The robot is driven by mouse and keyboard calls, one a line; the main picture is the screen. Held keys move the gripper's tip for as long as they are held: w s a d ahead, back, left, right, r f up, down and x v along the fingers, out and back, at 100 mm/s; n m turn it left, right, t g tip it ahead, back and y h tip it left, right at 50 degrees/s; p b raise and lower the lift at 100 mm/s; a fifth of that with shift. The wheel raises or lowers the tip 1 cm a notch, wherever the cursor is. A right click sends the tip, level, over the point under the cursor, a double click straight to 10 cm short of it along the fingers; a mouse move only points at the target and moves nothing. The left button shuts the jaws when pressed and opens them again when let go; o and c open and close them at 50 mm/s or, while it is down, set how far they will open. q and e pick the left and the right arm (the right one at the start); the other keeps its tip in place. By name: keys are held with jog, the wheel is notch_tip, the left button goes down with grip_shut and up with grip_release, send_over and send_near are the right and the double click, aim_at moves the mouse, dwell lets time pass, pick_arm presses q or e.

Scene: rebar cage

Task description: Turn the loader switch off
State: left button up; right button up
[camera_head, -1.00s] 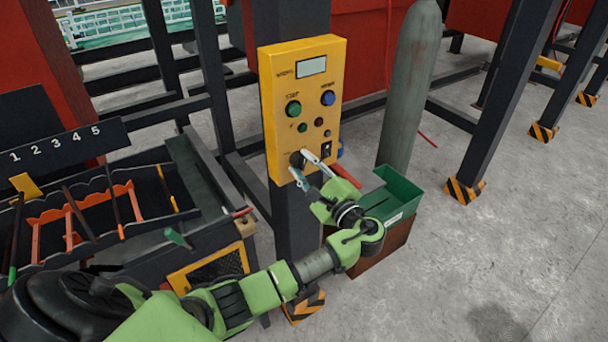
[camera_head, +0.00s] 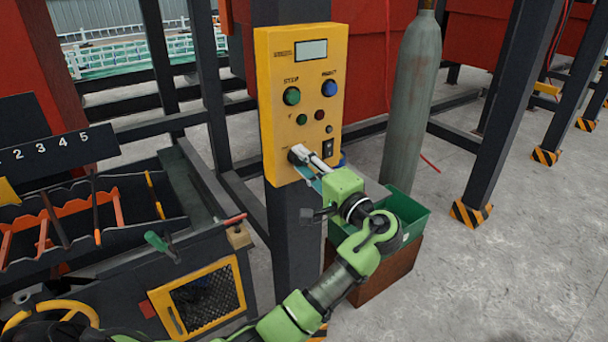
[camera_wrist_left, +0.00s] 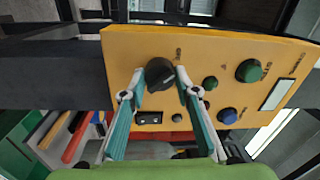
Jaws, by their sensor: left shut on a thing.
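The yellow control panel (camera_head: 278,110) stands on a dark post. A black rotary switch (camera_wrist_left: 160,70) is at its lower left corner in the head view; its label is too small to read. My left gripper (camera_head: 303,155) is at this switch, and its fingers partly hide it there. In the left wrist view, the gripper (camera_wrist_left: 160,82) has one fingertip on each side of the black knob, shut on it. My right gripper is not in view.
The panel also bears a green button (camera_head: 292,96), a blue button (camera_head: 329,88), a black rocker switch (camera_head: 328,147) and a small display (camera_head: 311,50). A grey cylinder (camera_head: 410,100) and green bin (camera_head: 407,215) stand right of the post. A tool rack (camera_head: 90,255) is at left.

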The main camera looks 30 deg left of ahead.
pick_arm(q)
jog(key=shift+f+n+b, duration=0.15)
jog(key=shift+n+b, duration=0.25)
jog(key=shift+b, duration=0.05)
jog(key=o, duration=1.1)
jog(key=v, duration=1.2)
jog(key=shift+d, duration=0.1)
